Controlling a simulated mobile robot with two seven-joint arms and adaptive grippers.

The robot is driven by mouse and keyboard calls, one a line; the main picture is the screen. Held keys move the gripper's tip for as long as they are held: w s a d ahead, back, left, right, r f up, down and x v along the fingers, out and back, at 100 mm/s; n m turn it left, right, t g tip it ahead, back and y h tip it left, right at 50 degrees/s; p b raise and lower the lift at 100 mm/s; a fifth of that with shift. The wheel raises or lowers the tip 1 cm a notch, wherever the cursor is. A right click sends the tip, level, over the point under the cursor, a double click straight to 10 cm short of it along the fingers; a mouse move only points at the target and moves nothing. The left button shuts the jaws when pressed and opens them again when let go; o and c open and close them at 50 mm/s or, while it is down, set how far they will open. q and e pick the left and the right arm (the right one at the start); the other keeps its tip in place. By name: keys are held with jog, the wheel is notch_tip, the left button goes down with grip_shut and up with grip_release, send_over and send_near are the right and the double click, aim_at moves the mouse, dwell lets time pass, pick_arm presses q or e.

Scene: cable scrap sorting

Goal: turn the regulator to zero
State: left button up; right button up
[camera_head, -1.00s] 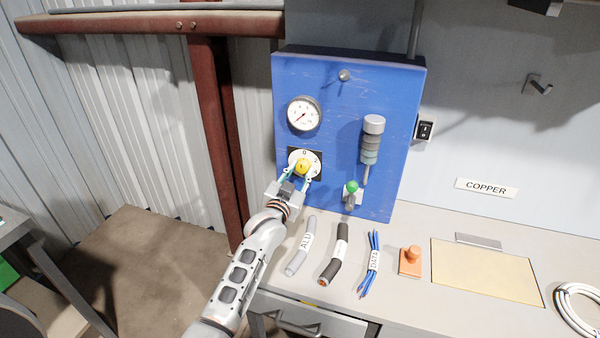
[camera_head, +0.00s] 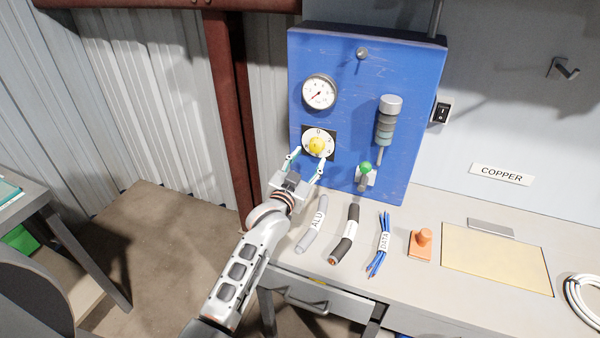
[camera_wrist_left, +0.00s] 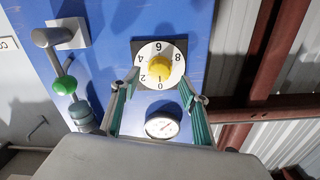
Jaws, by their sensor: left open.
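The regulator is a yellow knob (camera_head: 317,147) on a white numbered dial on the blue panel (camera_head: 345,180). In the left wrist view the knob (camera_wrist_left: 159,67) appears with the dial upside down, the 0 at the bottom. A dark mark on the knob seems to face the 0, but it is small. My left gripper (camera_head: 306,161) is open and empty, in front of and just below the dial. In the left wrist view its fingers (camera_wrist_left: 160,88) are spread wide, apart from the knob. My right gripper is not in view.
A pressure gauge (camera_head: 319,92) sits above the dial, its needle at lower left. A green-knobbed lever (camera_head: 365,168) and a grey cylinder (camera_head: 386,120) are to the right. Cable pieces (camera_head: 344,236) and an orange stamp-like block (camera_head: 421,244) lie on the bench below.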

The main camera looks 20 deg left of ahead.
pick_arm(q)
jog(key=s, duration=0.7)
jog(key=shift+s+a, duration=0.15)
